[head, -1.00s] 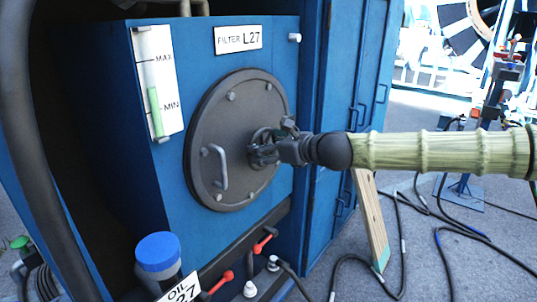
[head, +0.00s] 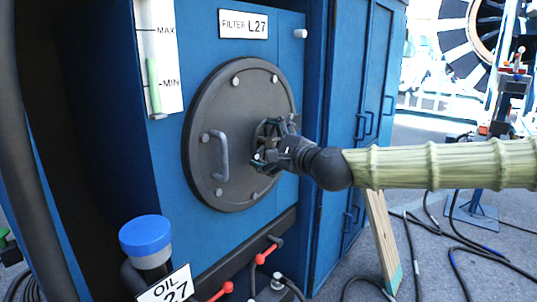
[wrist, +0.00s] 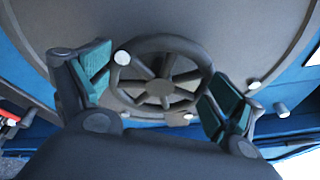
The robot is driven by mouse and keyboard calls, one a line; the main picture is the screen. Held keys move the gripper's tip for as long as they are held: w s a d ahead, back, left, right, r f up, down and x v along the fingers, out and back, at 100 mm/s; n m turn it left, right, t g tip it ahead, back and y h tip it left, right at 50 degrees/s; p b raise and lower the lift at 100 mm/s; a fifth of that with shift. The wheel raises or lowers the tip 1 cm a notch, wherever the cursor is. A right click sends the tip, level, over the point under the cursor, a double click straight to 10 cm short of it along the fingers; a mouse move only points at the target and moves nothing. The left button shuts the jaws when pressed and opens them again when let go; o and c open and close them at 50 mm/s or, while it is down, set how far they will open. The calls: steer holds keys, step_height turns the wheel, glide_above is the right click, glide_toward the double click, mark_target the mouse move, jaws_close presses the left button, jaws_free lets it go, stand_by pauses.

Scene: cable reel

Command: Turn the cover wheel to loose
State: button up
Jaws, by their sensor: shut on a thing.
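The cover wheel (head: 264,131) is a small dark spoked handwheel at the middle right of the round grey filter cover (head: 222,110). It also shows from close up in the wrist view (wrist: 163,88), with a pale knob on its upper left rim. My gripper (head: 272,146) is at the wheel and hides much of it in the head view. In the wrist view its two green-padded fingers (wrist: 158,90) stand on opposite sides of the wheel's rim, shut on it. Exact pad contact is hard to see.
The cover has a grey handle (head: 219,158) left of the wheel and several bolts around its edge. A blue-capped oil filler (head: 147,235) and red valve levers (head: 266,253) sit below. A wooden plank (head: 384,240) leans below my arm. Cables lie on the ground at right.

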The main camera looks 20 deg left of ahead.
steer(key=n+b, duration=0.3)
steer(key=shift+w+d+f+t+y, duration=0.1)
steer(key=shift+w+f+t+y, duration=0.2)
steer(key=shift+f+y, duration=0.1)
steer(key=n+b, duration=0.2)
steer(key=n+y+b, duration=0.1)
steer(key=n, duration=0.1)
steer(key=shift+f, duration=0.3)
steer(key=n+b, duration=0.1)
steer(key=n, duration=0.1)
steer(key=n+y+b, duration=0.1)
steer(key=n, duration=0.1)
steer(key=n+y+b, duration=0.1)
steer(key=n, duration=0.2)
steer(key=shift+w+f, duration=0.25)
steer(key=shift+r+n+y+b, duration=0.1)
steer(key=shift+n+y+b, duration=0.2)
steer(key=shift+n, duration=0.1)
steer(key=o, duration=0.7)
